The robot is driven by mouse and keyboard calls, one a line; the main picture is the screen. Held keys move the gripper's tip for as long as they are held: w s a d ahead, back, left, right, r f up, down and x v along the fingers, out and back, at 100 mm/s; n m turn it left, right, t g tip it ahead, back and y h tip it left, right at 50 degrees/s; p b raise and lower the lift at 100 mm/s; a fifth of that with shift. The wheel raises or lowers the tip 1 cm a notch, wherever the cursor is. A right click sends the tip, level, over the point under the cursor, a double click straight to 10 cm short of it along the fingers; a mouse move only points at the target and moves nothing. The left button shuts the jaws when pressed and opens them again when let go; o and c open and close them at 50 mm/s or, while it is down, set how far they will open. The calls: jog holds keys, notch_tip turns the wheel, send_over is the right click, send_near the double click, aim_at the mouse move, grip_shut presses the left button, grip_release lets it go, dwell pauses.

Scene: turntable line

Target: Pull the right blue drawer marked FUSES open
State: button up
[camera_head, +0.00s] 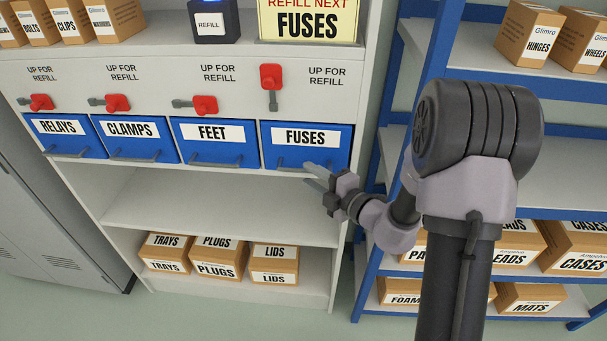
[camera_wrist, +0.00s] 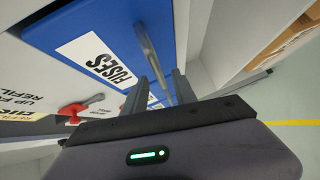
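The blue FUSES drawer (camera_head: 269,154) is the rightmost of the row and looks shut, level with its neighbours. A grey bar handle (camera_head: 290,164) runs along its lower front. My gripper (camera_head: 308,174) is at the right part of this handle, with its two fingers apart. In the wrist view the blue drawer front (camera_wrist: 110,22) and its FUSES label fill the upper left. The handle (camera_wrist: 148,50) runs down toward the gap between the open fingers of my gripper (camera_wrist: 160,76). Whether the fingers touch the handle I cannot tell.
Blue drawers marked FEET (camera_head: 213,152), CLAMPS and RELAYS lie to the left. A red lever (camera_head: 271,78) stands upright above FUSES; the other levers lie sideways. An open shelf (camera_head: 210,205) is below. A blue rack (camera_head: 376,180) stands close on the right.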

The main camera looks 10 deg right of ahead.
aim_at(306, 172)
jog(key=shift+x, duration=1.9)
jog(key=shift+d, duration=0.1)
grip_shut()
